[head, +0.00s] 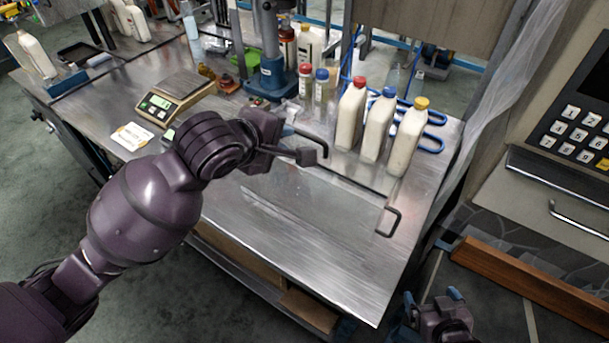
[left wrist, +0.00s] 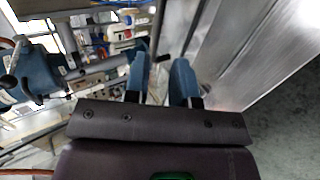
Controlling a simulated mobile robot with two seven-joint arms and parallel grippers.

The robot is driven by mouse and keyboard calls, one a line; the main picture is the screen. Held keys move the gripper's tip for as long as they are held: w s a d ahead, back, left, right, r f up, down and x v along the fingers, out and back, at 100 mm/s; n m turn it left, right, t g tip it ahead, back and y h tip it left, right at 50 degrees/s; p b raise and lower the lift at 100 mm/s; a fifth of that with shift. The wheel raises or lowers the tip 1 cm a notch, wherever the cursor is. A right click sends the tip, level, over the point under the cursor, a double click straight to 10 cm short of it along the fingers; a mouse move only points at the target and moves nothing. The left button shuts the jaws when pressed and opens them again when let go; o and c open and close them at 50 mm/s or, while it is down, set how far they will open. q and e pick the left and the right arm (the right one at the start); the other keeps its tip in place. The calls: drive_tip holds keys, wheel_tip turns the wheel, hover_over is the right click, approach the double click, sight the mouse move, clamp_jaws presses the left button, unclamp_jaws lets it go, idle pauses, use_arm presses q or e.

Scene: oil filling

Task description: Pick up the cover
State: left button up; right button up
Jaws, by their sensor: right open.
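The cover seems to be the flat metal plate (head: 300,225) on the bench, with a dark bent handle (head: 388,222) at its right end. A second dark handle (head: 312,137) stands by its far left end, partly hidden by my left gripper. My left gripper (head: 306,156) is over the far left part of the plate, close to that handle. In the left wrist view its blue fingers (left wrist: 160,72) are apart, with a small dark piece near their tips; I cannot tell whether they touch it. My right gripper (head: 431,299) is open and empty, off the bench's front right corner.
White bottles with red, blue (head: 379,125) and yellow caps stand at the back right, by blue tubular racks. A scale (head: 176,98) and a blue stand (head: 272,75) are further left. A keypad panel (head: 575,125) stands at the right. The front bench top is clear.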

sight(301, 133)
use_arm(q)
drive_tip(key=shift+p+x, duration=0.45)
drive_tip(key=shift+x, duration=3.95)
drive_tip(key=shift+w+r, duration=0.15)
drive_tip(key=shift+c, duration=0.5)
clamp_jaws()
